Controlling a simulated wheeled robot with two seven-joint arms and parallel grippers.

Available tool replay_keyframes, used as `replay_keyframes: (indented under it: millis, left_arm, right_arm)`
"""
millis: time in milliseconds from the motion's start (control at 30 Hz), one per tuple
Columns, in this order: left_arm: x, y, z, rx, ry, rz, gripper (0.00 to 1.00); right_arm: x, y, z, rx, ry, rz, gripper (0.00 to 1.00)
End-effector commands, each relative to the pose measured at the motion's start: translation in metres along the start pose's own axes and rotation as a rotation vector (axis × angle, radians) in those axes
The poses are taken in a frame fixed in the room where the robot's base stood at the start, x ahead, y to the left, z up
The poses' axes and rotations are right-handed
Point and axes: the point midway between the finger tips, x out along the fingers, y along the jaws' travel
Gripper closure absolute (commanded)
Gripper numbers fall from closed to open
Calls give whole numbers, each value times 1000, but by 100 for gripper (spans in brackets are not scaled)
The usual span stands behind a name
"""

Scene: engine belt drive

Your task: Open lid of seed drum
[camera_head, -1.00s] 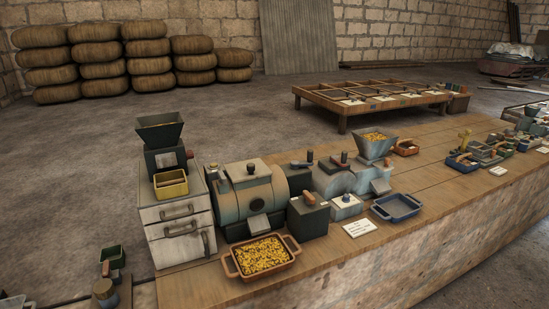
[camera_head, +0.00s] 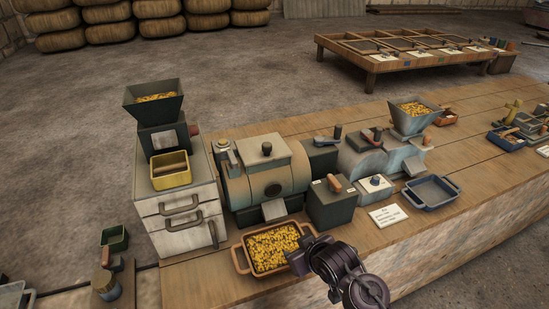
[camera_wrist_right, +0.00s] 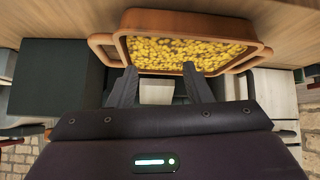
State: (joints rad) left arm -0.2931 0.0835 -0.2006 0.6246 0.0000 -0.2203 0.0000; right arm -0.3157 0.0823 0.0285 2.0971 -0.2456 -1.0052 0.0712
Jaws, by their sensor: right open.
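My right gripper (camera_head: 306,250) is in front of the drum, at the right end of the orange tray of yellow seeds (camera_head: 240,260). In the right wrist view my right gripper (camera_wrist_right: 158,75) is open and empty, its fingertips near the tray rim (camera_wrist_right: 190,71). I cannot tell if they touch it. My left gripper is out of view.
A dark green box (camera_head: 333,207) with an orange handle stands right of the tray. A white drawer cabinet (camera_head: 176,222) with a hopper (camera_head: 153,103) stands left of the drum. A blue tray (camera_head: 432,192) lies to the right. The front right bench top is mostly clear.

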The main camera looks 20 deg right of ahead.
Motion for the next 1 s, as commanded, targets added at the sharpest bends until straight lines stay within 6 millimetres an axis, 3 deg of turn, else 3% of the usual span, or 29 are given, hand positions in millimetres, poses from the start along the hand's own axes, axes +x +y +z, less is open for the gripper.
replay_keyframes:
  millis: [100, 267, 500, 700, 1000]
  left_arm:
    - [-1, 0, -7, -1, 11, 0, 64]
    - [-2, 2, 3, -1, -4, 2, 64]
    - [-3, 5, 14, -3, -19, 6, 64]
    - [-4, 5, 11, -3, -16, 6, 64]
    - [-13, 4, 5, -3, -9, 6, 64]
  right_arm:
    - [7, 13, -40, -6, 135, -7, 55]
    - [10, 30, -98, -9, 344, -38, 55]
    - [-11, 52, -192, 7, 703, -138, 55]
    - [-22, 56, -221, 20, 822, -187, 55]
    - [6, 49, -255, 20, 822, -188, 55]
